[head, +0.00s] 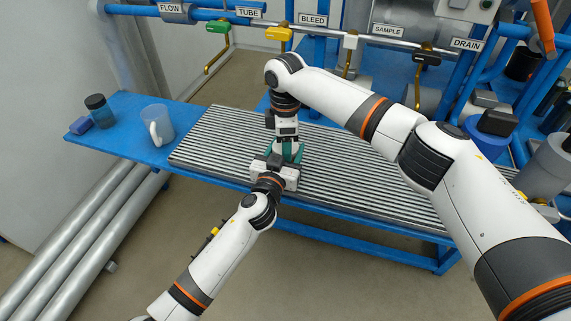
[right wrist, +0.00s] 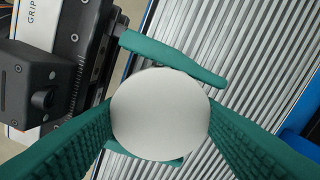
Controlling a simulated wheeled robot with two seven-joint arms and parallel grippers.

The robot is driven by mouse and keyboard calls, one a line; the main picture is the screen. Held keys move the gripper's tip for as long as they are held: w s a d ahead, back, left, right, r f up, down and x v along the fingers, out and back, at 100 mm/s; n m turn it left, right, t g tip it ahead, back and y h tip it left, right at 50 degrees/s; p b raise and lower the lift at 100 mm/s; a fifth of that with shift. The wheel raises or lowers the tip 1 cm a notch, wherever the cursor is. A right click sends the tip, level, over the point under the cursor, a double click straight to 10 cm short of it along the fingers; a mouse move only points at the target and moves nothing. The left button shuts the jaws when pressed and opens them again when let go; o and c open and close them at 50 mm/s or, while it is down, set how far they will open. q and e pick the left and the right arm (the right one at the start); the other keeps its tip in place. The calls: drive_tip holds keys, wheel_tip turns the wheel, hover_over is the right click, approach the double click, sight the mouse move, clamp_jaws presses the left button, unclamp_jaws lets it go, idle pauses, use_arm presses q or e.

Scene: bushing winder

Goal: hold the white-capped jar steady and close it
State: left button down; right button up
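The jar's round white cap (right wrist: 160,114) is seen from straight above in the right wrist view. It hides the jar body below it, and the arms and grippers hide the jar in the head view. My right gripper (head: 288,148) points down from above, its green fingers against the cap on opposite sides. My left gripper (head: 280,166) reaches in from the front, low over the ribbed surface. Its green fingers lie on two opposite sides of the jar, just under the cap's edge, and look closed on the body. I cannot tell whether the cap is seated or tilted.
The grey ribbed surface (head: 215,140) lies on a blue table (head: 142,105). Labelled pipes and valves (head: 278,34) run behind. The ribbed surface is clear left of the grippers.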

drive_tip(key=m, duration=0.4)
drive_tip(key=shift+m, duration=0.4)
drive_tip(key=o, duration=1.1)
drive_tip(key=shift+r, duration=2.3)
drive_tip(key=shift+c, duration=1.2)
wheel_tip(320, 180, up, 3)
drive_tip(key=m, duration=0.4)
drive_tip(key=shift+r, duration=0.2)
drive_tip(key=shift+f, duration=4.05)
